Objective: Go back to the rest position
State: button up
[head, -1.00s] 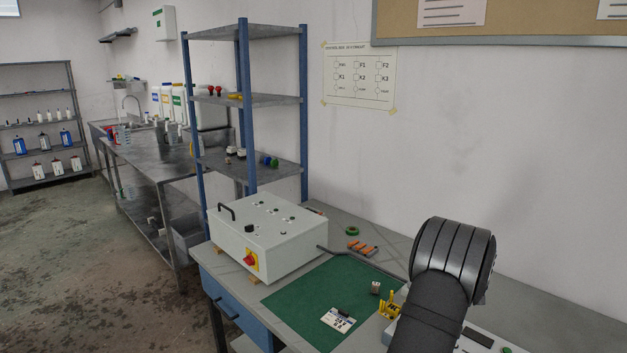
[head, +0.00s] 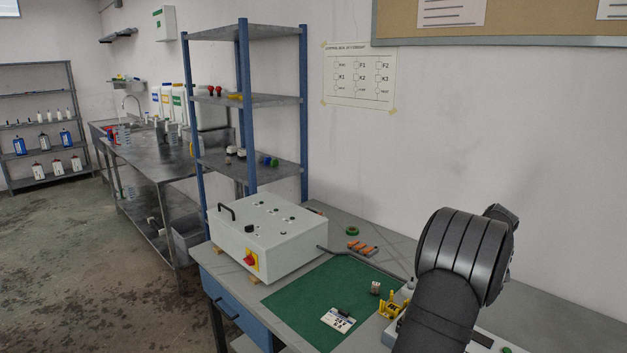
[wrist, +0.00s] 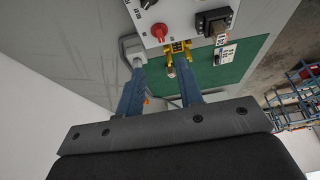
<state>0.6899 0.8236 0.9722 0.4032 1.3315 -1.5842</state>
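My gripper (wrist: 160,66) shows in the wrist view, with its two blue fingers apart and nothing held between them. It is above the workbench (head: 400,250), looking down toward the green mat (wrist: 206,78). In the head view only the dark rounded links of my arm show at the lower right, and my gripper is hidden behind them or out of frame.
A grey control box (head: 265,238) with a red switch stands left of the green mat (head: 318,290). A yellow holder (head: 393,306), a small cylindrical part (head: 375,288), a white card (head: 338,320) and orange-handled tools (head: 361,248) are nearby. A blue-post shelf (head: 245,100) rises behind.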

jog(key=x, duration=1.2)
jog(key=shift+f, duration=0.2)
jog(key=shift+f+m, duration=0.1)
jog(key=shift+m, duration=0.2)
jog(key=shift+s+a+m+h, duration=0.1)
jog(key=shift+m+h, duration=0.2)
jog(key=shift+m, duration=0.2)
jog(key=shift+m+t+h, duration=0.4)
jog(key=shift+m+t, duration=0.1)
jog(key=shift+m, duration=0.7)
jog(key=m, duration=0.1)
jog(key=m+h, duration=0.1)
jog(key=m, duration=0.2)
jog(key=shift+a+h, duration=0.25)
jog(key=shift+h, duration=0.05)
jog(key=shift+a+m+h, duration=0.2)
jog(key=shift+m+h, duration=0.6)
jog(key=shift+m, duration=1.4)
jog(key=shift+a+m+g+h, duration=0.15)
jog(key=shift+m+h, duration=0.2)
jog(key=shift+m, duration=0.6)
jog(key=shift+m+g+h, duration=0.15)
jog(key=shift+m+h, duration=0.2)
jog(key=shift+m, duration=0.6)
jog(key=shift+m, duration=0.3)
jog(key=shift+n, duration=0.5)
